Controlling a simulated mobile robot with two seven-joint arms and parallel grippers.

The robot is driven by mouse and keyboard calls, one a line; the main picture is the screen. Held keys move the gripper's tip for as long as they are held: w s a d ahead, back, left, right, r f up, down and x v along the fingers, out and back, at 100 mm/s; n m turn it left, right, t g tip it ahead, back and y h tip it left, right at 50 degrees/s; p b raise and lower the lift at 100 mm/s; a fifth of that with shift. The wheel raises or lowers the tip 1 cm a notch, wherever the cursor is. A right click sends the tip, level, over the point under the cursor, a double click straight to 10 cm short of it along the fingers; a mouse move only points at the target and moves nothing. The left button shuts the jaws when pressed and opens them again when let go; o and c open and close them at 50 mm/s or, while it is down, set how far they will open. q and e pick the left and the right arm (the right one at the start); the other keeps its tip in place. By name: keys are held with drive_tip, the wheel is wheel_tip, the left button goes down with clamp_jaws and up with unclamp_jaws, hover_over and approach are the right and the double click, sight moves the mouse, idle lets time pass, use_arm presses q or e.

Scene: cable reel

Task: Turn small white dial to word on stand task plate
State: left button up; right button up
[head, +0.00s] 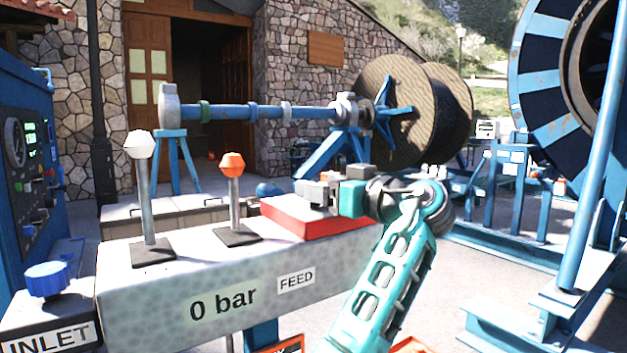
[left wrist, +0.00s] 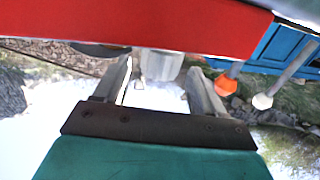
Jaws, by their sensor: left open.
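My left gripper (head: 312,190) is open just above the red block (head: 312,226) at the right end of the grey speckled stand. In the left wrist view its two fingers (left wrist: 160,76) are apart. A pale grey-white piece shows between and beyond them; I cannot tell if it is the small white dial. The red block (left wrist: 130,32) crosses the top of that view. I cannot make out the dial's word or a task plate in the head view; the gripper covers part of the block's top. My right gripper is not in view.
The stand (head: 150,290) carries a white-knobbed lever (head: 140,145) and an orange-knobbed lever (head: 232,165) left of my gripper. A blue valve knob (head: 47,278) and a blue control panel (head: 30,150) stand at the left. Cable reels (head: 400,110) are behind.

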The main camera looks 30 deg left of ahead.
use_arm(q)
drive_tip(key=shift+x, duration=1.15)
drive_tip(key=shift+w+a, duration=0.15)
drive_tip(key=shift+a, duration=0.25)
drive_tip(key=c, duration=1)
drive_tip(key=shift+o, duration=0.2)
drive_tip(key=shift+t, duration=0.3)
